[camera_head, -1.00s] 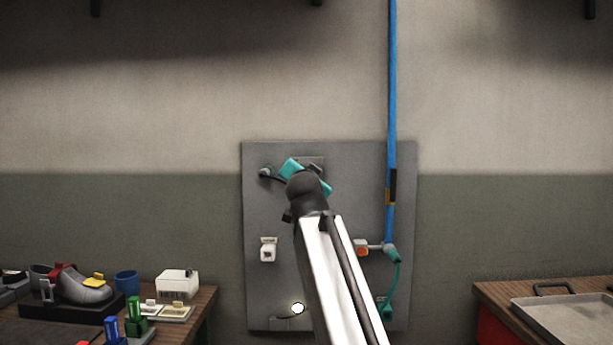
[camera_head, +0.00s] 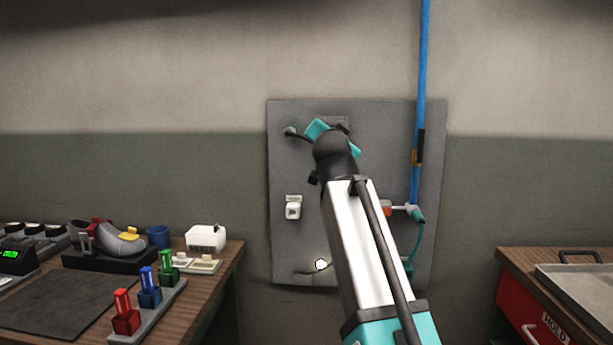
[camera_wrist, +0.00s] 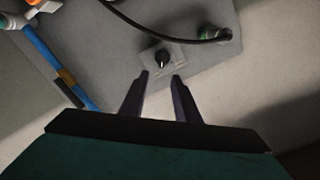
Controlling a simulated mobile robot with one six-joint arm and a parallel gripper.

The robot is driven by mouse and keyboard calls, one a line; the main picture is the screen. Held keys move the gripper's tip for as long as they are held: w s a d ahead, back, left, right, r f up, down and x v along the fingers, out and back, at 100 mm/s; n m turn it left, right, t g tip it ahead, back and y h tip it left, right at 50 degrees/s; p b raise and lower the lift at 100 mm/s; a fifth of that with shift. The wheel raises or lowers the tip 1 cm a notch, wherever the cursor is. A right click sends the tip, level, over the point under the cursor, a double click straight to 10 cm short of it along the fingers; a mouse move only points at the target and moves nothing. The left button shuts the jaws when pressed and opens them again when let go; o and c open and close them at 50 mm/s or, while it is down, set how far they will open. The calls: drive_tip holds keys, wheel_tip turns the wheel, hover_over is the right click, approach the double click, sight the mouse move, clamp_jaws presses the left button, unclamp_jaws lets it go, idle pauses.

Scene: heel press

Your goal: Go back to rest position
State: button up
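In the wrist view, my gripper (camera_wrist: 161,76) is open and empty, its two dark fingers apart. Beyond the fingertips is a black knob (camera_wrist: 162,58) on a small plate on the grey wall panel (camera_wrist: 100,60). I cannot tell the exact distance to the knob. In the head view, my arm reaches up in front of the panel (camera_head: 290,240), its end near the panel's top. The wrist hides the fingers there.
A wooden bench (camera_head: 225,265) with coloured-handled tools stands left. A right bench holds a metal tray (camera_head: 590,290); a red drawer (camera_head: 530,315) is below.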

drive_tip(key=w+d+f+g+p, duration=0.1)
drive_tip(key=w+f+g+p, duration=0.2)
drive_tip(key=f, duration=1.3)
drive_tip(key=w+d+f+g, duration=0.2)
drive_tip(key=w+f, duration=0.3)
drive_tip(key=f, duration=1.2)
drive_tip(key=s+d+f+g+p, duration=0.15)
drive_tip(key=s+f, duration=0.25)
drive_tip(key=f, duration=0.7)
drive_tip(key=s+f+n+g, duration=0.1)
drive_tip(key=s+f+g, duration=0.15)
drive_tip(key=f, duration=0.75)
drive_tip(key=s+d+f+g+p, duration=0.15)
drive_tip(key=s+f, duration=0.35)
drive_tip(key=f, duration=0.6)
drive_tip(key=s+f+n+g+y+p, duration=0.15)
drive_tip(key=s+f+g, duration=0.45)
drive_tip(key=s+f, duration=1.8)
drive_tip(key=s+a+f+n+g+y, duration=0.1)
drive_tip(key=s+n+g, duration=0.2)
drive_tip(key=s, duration=1)
drive_tip(key=s+a+f+n+g+p, duration=0.1)
drive_tip(key=s+a+n+g, duration=0.1)
drive_tip(key=s, duration=1.2)
drive_tip(key=shift+s+f+n+g+y, duration=0.25)
drive_tip(key=shift+n+g+y, duration=0.1)
drive_tip(key=shift+n+g, duration=0.5)
